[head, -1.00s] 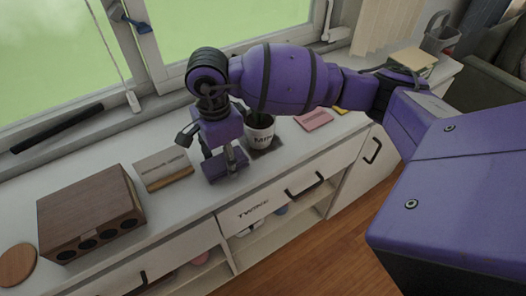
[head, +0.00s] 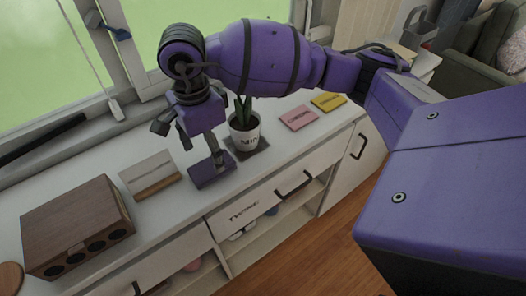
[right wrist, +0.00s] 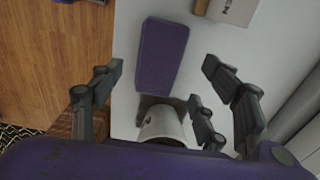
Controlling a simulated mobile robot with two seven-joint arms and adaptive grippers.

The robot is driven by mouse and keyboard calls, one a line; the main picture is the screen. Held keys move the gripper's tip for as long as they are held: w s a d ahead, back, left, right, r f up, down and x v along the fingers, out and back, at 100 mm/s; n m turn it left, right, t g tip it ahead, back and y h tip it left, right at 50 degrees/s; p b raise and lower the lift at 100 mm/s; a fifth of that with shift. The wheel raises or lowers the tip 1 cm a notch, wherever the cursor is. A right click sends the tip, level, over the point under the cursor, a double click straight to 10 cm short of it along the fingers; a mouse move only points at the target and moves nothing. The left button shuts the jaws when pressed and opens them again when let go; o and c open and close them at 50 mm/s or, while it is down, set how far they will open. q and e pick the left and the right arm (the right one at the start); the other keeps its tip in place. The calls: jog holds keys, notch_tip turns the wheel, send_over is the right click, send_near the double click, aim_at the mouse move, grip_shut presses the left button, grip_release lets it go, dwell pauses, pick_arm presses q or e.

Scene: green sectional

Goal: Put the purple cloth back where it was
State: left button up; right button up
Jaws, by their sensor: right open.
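The purple cloth (head: 200,178) lies flat on the white cabinet top, between a tan-and-white card and a potted plant. In the right wrist view the cloth (right wrist: 162,55) is a smooth, round-cornered rectangle. My right gripper (head: 188,142) is open above the cloth, with one finger overlapping the cloth in the head view. In the right wrist view the fingers of the gripper (right wrist: 160,72) are spread to either side of the cloth, with nothing held. I cannot tell the exact height of the fingertips. My left gripper is not in view.
The white potted plant (head: 244,137) stands on a dark mat close right of the cloth; its pot (right wrist: 162,124) shows between the fingers. The card (head: 150,172) and a wooden box (head: 75,222) are to the left. Pink (head: 298,118) and yellow (head: 328,101) cards lie right.

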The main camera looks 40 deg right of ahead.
aim_at(211, 165)
notch_tip(211, 165, up, 7)
jog(key=shift+r, duration=0.2)
dwell(0.5)
